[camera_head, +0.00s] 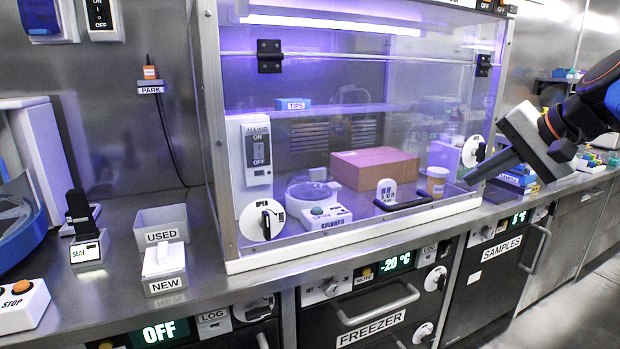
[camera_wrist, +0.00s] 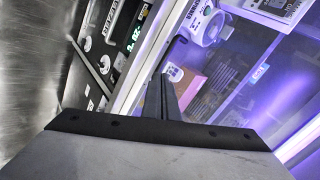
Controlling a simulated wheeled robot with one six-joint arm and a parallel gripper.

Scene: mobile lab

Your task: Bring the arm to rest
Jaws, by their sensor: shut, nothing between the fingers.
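My gripper (camera_head: 490,168) is at the right in the head view, on my arm that reaches in from the right edge. Its fingers point down and to the left, in front of the right end of the glass-fronted cabinet (camera_head: 352,60). In the wrist view my gripper (camera_wrist: 163,82) shows with its dark fingers together and nothing between them. The counter (camera_head: 205,262) lies below it. I cannot tell the exact gap between the fingers and the cabinet front.
The cabinet holds a spinner (camera_head: 318,212) and a cardboard box (camera_head: 375,167). A USED bin (camera_head: 162,228) and a NEW box (camera_head: 164,270) stand on the left counter. Below are the freezer (camera_head: 375,310) and the samples unit (camera_head: 500,262). Racks (camera_head: 518,178) stand near my gripper; floor shows at lower right.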

